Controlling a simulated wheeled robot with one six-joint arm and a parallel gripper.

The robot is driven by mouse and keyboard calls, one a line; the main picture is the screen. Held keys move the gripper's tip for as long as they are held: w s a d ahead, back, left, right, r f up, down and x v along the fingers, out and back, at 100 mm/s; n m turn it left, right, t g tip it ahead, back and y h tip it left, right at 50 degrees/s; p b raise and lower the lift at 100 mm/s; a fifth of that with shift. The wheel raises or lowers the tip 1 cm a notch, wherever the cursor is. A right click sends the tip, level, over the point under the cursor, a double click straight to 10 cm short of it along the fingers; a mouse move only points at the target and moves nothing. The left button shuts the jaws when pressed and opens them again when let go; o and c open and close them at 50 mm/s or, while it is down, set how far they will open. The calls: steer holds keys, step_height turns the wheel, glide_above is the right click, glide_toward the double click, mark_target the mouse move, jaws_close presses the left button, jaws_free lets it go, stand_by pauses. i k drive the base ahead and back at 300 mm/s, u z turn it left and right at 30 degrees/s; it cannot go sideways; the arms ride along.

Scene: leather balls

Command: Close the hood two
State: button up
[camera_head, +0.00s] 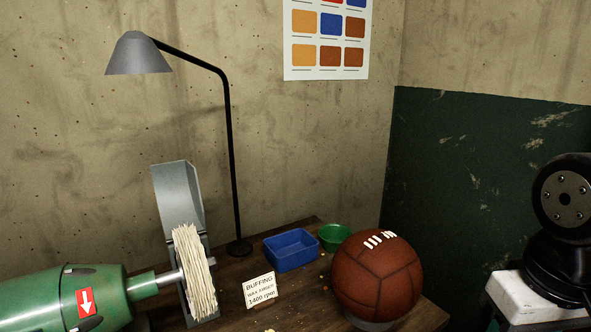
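A grey metal hood (178,194) stands tilted up and back behind the pale buffing wheel (196,273). The wheel's front and upper rim are uncovered. The wheel sits on a shaft from a green motor (55,300) at the lower left. Only this one hood shows, and I see no number on it. The hood's lower part is partly hidden behind the wheel. My gripper is not in view; only a black jointed part of my arm shows at the right edge.
A brown leather ball (378,275) rests on a support right of the wheel. A small sign (260,289), a blue bin (291,249) and a green bowl (334,237) stand on the wooden bench. A black lamp (230,150) rises behind, its shade above and left of the hood.

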mark_target(177, 192)
steer(key=u, duration=1.1)
steer(key=k, duration=0.5)
steer(key=u, duration=0.4)
steer(key=i, duration=0.8)
steer(key=z, duration=0.05)
